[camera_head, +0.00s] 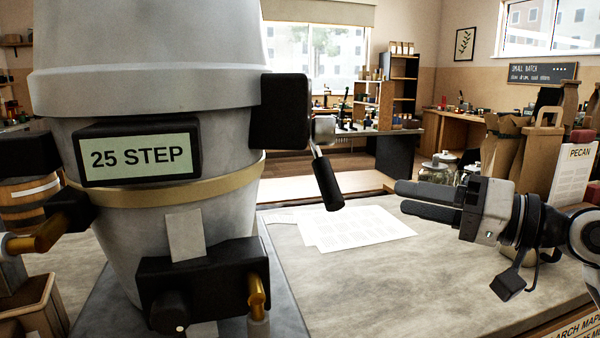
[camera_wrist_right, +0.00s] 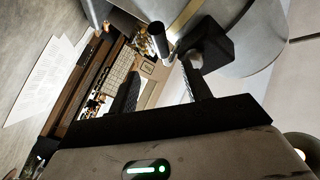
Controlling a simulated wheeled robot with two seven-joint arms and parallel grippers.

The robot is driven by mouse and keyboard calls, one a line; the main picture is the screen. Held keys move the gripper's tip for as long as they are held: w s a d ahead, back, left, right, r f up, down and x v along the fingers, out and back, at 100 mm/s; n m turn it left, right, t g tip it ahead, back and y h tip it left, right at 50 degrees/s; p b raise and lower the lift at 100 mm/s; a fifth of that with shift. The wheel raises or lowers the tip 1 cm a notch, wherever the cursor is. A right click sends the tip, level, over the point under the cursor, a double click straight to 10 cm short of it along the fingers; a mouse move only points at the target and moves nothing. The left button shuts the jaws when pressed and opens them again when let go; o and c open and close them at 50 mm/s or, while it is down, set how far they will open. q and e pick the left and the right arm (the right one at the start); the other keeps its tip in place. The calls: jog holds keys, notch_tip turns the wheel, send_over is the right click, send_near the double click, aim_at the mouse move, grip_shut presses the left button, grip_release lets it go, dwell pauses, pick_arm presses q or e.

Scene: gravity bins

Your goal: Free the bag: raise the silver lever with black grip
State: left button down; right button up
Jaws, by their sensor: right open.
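The silver lever (camera_head: 322,130) comes out of a black block (camera_head: 280,112) on the right side of the large grey bin (camera_head: 150,55). Its black grip (camera_head: 328,183) hangs down, slightly tilted. My right gripper (camera_head: 400,198) is open and empty, to the right of the grip and apart from it, with its fingers pointing left. In the right wrist view, the black grip (camera_wrist_right: 158,40) shows beyond the open fingers, near the black block (camera_wrist_right: 207,43). My left gripper is not in view. Which bag is caught cannot be told.
Paper sheets (camera_head: 355,228) lie on the grey counter (camera_head: 440,285) below the lever. Other levers with amber grips (camera_head: 256,290) are on the bin's front and left. Space between gripper and lever is clear.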

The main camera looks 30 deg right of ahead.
jog(key=p, duration=0.1)
send_near(336, 181)
jog(key=x, duration=0.3)
jog(key=p+x, duration=0.2)
jog(key=x, duration=0.5)
jog(key=shift+w+p, duration=0.2)
jog(key=shift+p, duration=0.2)
jog(key=shift+p+x, duration=0.45)
jog(key=shift+x, duration=0.55)
jog(key=shift+w+a+f, duration=0.2)
jog(key=shift+w, duration=0.1)
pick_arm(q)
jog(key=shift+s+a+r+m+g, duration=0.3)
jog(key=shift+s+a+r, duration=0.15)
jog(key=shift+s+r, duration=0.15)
pick_arm(e)
grip_shut()
